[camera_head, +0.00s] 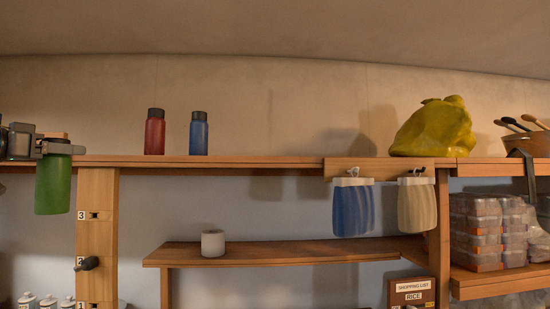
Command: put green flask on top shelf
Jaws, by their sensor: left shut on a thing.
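The green flask (54,184) hangs upright at the left of the head view, its dark cap at about the height of the top shelf board. My left gripper (56,149) is shut on it near the cap. The flask's body is below the level of the top shelf (265,161) and overlaps the shelf's left part in the picture. A red flask (155,132) and a blue flask (198,133) stand upright on the top shelf to the right of my left gripper. My right gripper is not in view.
A yellow bag-like thing (434,127) and a basket of utensils (530,142) sit at the right of the top shelf. Blue and beige cloth-like holders hang below it. A lower shelf (290,252) holds a white cup (212,243). The top shelf's middle looks clear.

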